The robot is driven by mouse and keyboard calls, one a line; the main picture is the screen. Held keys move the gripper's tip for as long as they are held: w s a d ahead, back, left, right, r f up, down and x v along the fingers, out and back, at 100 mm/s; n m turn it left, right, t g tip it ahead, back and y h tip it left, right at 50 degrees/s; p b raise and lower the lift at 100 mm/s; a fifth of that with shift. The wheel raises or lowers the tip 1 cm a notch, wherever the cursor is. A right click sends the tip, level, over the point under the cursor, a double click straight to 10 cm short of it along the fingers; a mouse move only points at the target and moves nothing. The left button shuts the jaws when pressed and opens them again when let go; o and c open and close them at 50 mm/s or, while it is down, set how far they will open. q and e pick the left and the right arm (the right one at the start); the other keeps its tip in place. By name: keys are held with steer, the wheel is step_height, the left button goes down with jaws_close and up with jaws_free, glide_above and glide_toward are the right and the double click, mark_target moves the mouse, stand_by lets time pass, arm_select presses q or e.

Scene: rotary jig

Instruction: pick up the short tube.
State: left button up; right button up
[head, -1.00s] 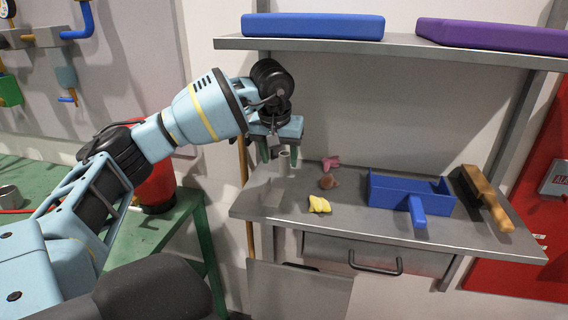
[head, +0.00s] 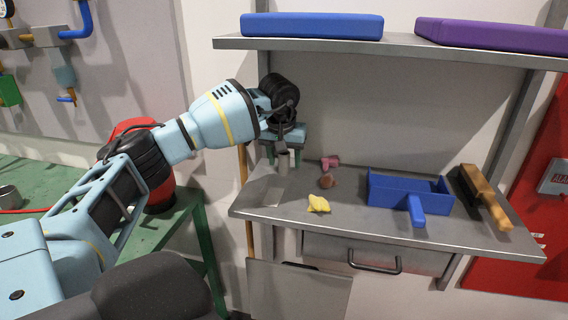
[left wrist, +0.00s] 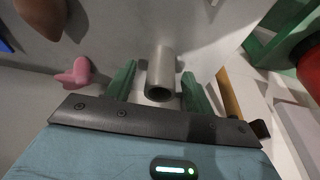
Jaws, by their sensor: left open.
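The short tube (head: 283,163) is grey and stands upright on the left part of the metal shelf. In the left wrist view the tube (left wrist: 161,75) shows its open round end between the two green fingers. My left gripper (head: 282,157) is open, with its fingers pointing down around the tube. In the left wrist view the gripper (left wrist: 160,88) has a finger on either side of the tube, with a gap on each side. My right gripper is not in view.
A blue dustpan (head: 410,192) and a wooden brush (head: 486,197) lie farther right. An upper shelf (head: 400,47) overhangs the back.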

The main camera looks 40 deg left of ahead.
arm_select(q)
steer(key=shift+w+f, duration=0.15)
steer(key=shift+f, duration=0.35)
steer(key=c, duration=1)
steer(key=shift+c, duration=0.2)
steer(key=shift+a+r, duration=0.1)
steer(key=shift+r, duration=0.1)
